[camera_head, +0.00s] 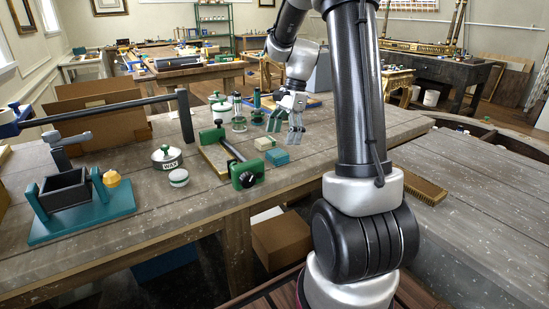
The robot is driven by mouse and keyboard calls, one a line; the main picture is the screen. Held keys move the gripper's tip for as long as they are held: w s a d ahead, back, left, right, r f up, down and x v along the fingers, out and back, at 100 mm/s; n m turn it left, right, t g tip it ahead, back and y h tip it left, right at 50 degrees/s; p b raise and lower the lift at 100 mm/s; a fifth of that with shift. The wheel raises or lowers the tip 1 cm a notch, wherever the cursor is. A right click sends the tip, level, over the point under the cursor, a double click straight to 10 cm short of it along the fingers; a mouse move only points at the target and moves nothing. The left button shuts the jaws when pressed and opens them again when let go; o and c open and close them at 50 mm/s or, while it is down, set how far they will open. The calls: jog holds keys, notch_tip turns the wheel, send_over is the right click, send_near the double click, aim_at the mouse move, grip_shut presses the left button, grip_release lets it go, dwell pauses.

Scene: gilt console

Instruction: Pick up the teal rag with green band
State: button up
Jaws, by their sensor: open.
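A small folded teal rag (277,157) lies on the grey wooden workbench (205,196). It is too small for me to make out a green band on it. My gripper (285,131) hangs fingers down, open, just beyond and above the rag in the picture. It looks apart from the rag, with nothing visible between its fingers. The exact height is hard to tell.
A green and black clamp-like tool (246,174) lies just left of the rag. Further left are a wax tin (166,157), a white jar (178,177) and a teal-based stand (82,213). The bench right of the rag looks clear.

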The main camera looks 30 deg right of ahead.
aim_at(278, 152)
jog(key=x, duration=0.6)
jog(key=shift+w, duration=0.15)
jog(key=c, duration=1)
jog(key=shift+r, duration=0.1)
